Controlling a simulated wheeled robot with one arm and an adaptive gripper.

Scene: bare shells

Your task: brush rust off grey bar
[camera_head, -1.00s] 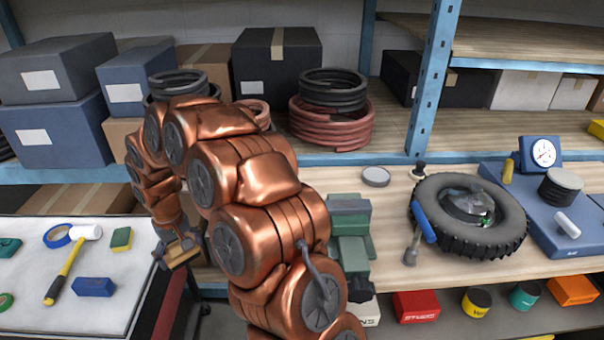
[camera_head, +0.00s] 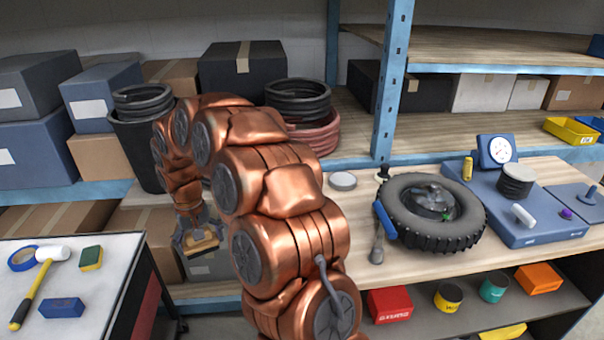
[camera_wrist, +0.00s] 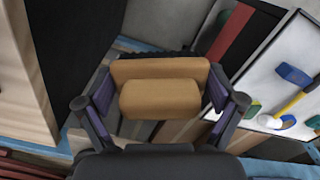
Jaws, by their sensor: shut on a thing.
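My gripper (camera_head: 198,238) is shut on a brush with a tan wooden back (camera_wrist: 160,92). The brush also shows in the head view (camera_head: 203,246), low between the white-topped table and the workbench. In the wrist view the jaws grip it at both ends, and a strip of dark bristles shows along its far edge. No grey bar can be made out now. My arm covers part of the workbench (camera_head: 440,262), including where a green-grey vise stood in the earlier head view.
A tire (camera_head: 462,240) lies on the bench, with a blue gauge unit (camera_head: 545,235) to its right. A blue shelf post (camera_head: 392,85) rises behind.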

